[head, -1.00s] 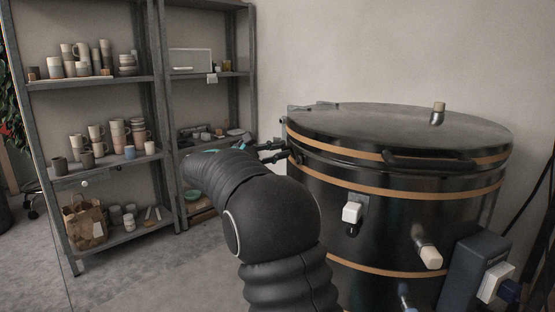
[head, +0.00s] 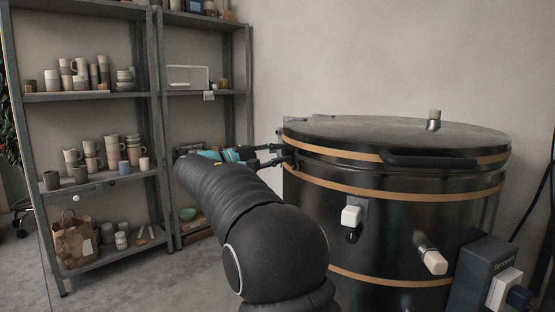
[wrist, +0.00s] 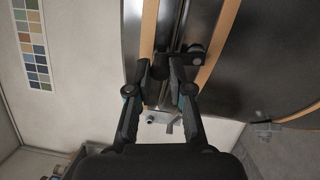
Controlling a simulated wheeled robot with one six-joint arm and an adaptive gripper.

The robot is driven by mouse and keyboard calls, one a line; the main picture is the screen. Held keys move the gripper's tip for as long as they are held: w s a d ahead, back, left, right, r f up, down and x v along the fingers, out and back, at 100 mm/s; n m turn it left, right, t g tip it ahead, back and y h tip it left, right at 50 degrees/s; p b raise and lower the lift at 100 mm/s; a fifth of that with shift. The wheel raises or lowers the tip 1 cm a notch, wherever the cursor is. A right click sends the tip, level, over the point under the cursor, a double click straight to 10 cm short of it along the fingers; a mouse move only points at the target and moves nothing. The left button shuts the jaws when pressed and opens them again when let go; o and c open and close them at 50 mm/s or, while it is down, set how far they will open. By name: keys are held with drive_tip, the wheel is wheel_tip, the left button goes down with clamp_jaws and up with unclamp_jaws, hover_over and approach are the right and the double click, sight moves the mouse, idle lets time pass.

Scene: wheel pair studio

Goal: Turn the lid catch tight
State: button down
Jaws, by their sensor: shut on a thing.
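The black kiln (head: 330,215) with copper-coloured bands stands at the right in the head view, its lid (head: 370,130) down flat on top. My gripper (head: 284,156) reaches in from the left at the kiln's left edge, just below the lid. In the wrist view my gripper (wrist: 162,72) is shut on the dark lid catch (wrist: 160,70), between the copper bands. The fingers cover much of the catch, so I cannot tell how tight it is. In the head view the catch is too small to make out.
A grey shelf rack (head: 155,130) with cups and bowls stands at the left. White plugs (head: 350,215) stick out of the kiln's side. A dark control box (head: 478,272) is at the lower right. A colour chart (wrist: 30,45) hangs on the wall.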

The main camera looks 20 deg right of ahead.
idle(0.3)
drive_tip(key=c, duration=1)
unclamp_jaws()
drive_tip(key=shift+s, duration=0.1)
drive_tip(key=shift+c, duration=0.2)
drive_tip(key=a, duration=1.2)
drive_tip(key=shift+s+f, duration=0.25)
drive_tip(key=shift+f, duration=0.15)
